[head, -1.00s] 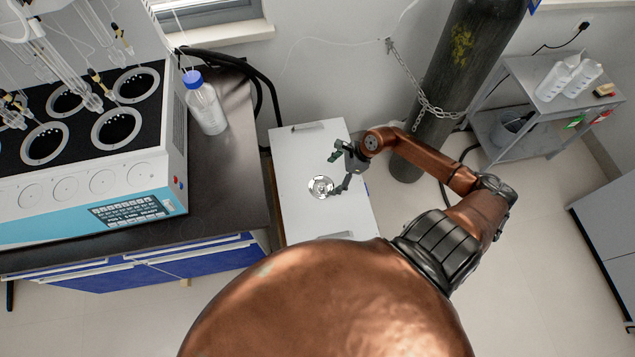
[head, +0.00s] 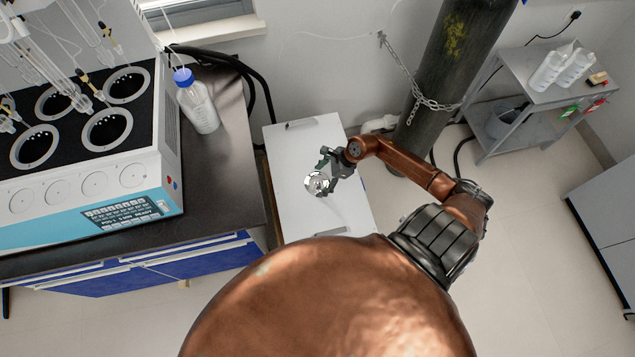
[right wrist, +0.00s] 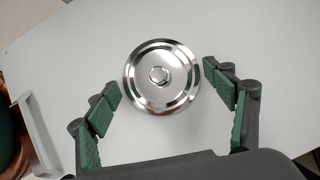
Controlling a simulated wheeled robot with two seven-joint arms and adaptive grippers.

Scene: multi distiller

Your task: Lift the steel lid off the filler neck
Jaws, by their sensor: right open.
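The round steel lid (head: 314,183) sits on top of the white box-like unit (head: 338,211). In the right wrist view the shiny lid (right wrist: 161,76) shows from above with a small knob at its centre. My right gripper (head: 325,174) is open at the lid. In the right wrist view its green-padded fingers (right wrist: 162,78) stand apart, one on each side of the lid's near part, with gaps to the rim. The filler neck is hidden under the lid. My left gripper is not in view.
A dark bench (head: 228,150) with a heating unit and a blue-capped bottle (head: 197,101) stands left. A chained gas cylinder (head: 440,80) stands behind right.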

